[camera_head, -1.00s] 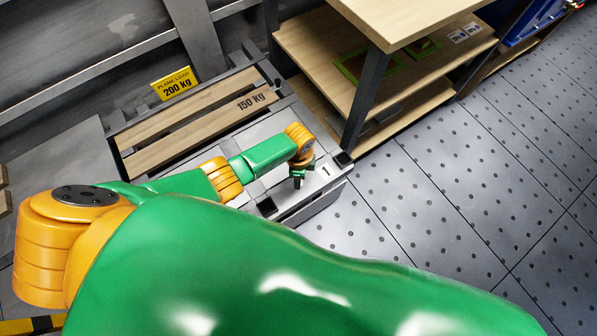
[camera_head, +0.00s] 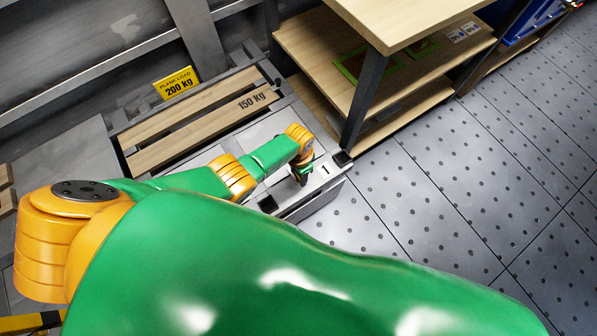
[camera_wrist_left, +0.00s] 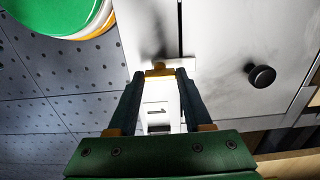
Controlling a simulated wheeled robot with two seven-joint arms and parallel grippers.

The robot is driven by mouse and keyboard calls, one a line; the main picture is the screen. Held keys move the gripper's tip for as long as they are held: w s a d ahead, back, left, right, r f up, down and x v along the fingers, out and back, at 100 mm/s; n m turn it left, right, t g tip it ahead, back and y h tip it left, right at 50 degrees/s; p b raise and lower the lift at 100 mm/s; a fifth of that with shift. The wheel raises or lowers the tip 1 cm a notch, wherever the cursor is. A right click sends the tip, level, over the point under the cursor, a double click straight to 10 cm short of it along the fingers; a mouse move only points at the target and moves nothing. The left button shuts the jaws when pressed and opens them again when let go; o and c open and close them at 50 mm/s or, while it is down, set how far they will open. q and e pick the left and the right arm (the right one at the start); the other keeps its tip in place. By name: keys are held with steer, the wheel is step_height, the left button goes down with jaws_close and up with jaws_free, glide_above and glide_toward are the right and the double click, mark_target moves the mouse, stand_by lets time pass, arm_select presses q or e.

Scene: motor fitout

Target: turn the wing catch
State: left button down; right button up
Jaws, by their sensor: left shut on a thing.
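The wing catch (camera_wrist_left: 158,70) shows in the left wrist view as a small brass-yellow piece by the seam of the pale grey panel. My left gripper (camera_wrist_left: 160,77) is shut on it, with one dark finger on each side. In the head view my left gripper (camera_head: 303,181) is at the grey unit's right end, beside a white label marked 1 (camera_head: 325,170). The catch is too small and covered to make out there. The same label shows between the fingers in the left wrist view (camera_wrist_left: 157,112). My right gripper is not in view.
A black round knob (camera_wrist_left: 261,77) stands out from the panel in the left wrist view. A wooden shelf bench (camera_head: 432,62) stands close behind and to the right of the gripper. Planks marked 150 kg (camera_head: 215,122) lie behind my arm. The dotted floor (camera_head: 440,190) is clear at the right.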

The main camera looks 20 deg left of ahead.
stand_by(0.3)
arm_select(q)
steer(key=shift+c, duration=1.6)
jaws_free()
step_height(320, 180, up, 6)
steer(key=p, duration=0.5)
steer(key=shift+r, duration=0.6)
steer(key=shift+f, duration=0.1)
